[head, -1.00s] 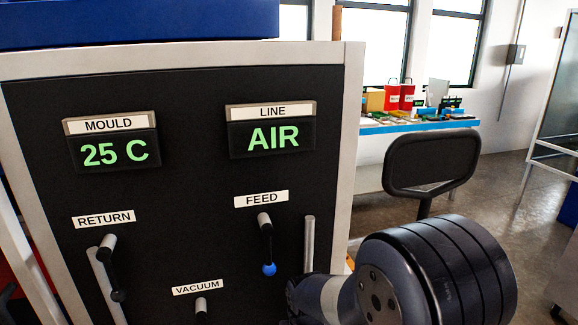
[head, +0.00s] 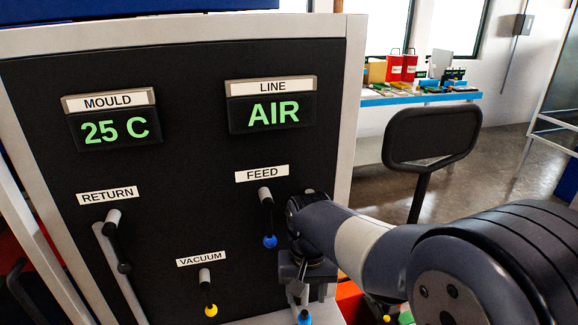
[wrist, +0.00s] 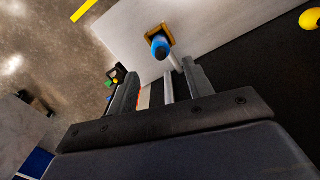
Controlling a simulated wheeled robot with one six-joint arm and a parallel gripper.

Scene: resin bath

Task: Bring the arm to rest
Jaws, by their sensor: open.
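My arm reaches in from the lower right of the head view. My gripper (head: 303,292) hangs in front of the panel's right edge, below the FEED lever (head: 268,215), with its tips near the bottom of the picture. In the wrist view my gripper (wrist: 156,78) is open, and I see nothing held between its fingers. A blue-tipped piece on a yellow square base (wrist: 160,46) lies beyond the fingertips, apart from them as far as I can tell.
The black panel (head: 185,180) has RETURN (head: 116,240) and yellow-tipped VACUUM (head: 208,295) levers. Its displays read MOULD 25 C and LINE AIR. A dark chair (head: 432,138) stands at the right. A bench (head: 420,98) with red containers stands behind.

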